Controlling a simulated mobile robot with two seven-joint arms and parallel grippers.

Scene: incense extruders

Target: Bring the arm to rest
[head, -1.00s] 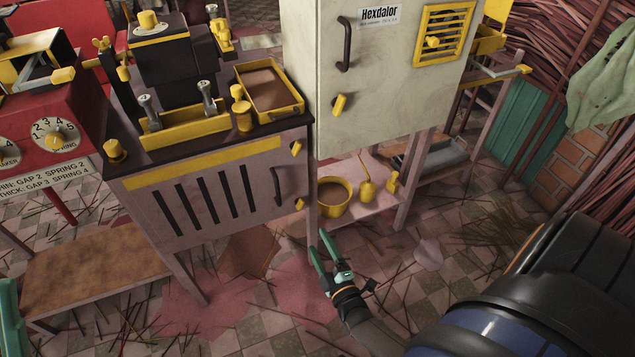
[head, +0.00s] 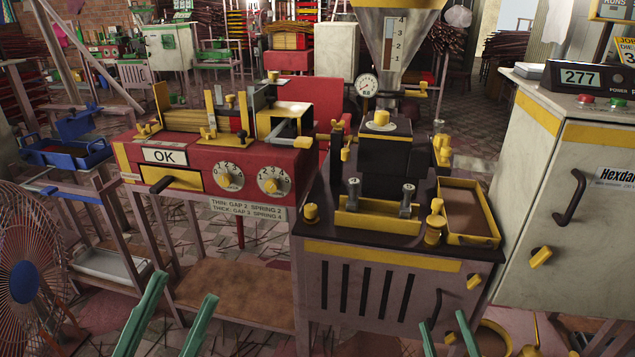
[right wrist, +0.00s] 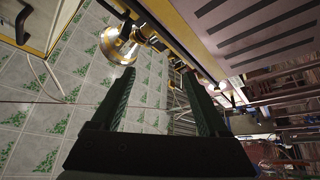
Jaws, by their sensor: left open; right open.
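My left gripper (head: 185,288) shows at the bottom left of the head view as two green fingers. They are spread apart with nothing between them, in front of the brown shelf under the red machine. My right gripper (head: 443,319) shows at the bottom edge, right of the middle, in front of the lower cabinet of the extruder. Only its green finger ends show there. In the right wrist view my right gripper (right wrist: 157,75) is open and empty, its two dark green fingers well apart. Both arms are below the picture's edge.
A red machine (head: 205,160) with two dials and an "OK" sign stands left of the dark-topped extruder cabinet (head: 385,290). A pale cabinet (head: 560,170) with a "277" display (head: 580,78) stands right. A fan (head: 28,280) is at far left. A yellow-rimmed tray (head: 470,240) sits on the extruder top.

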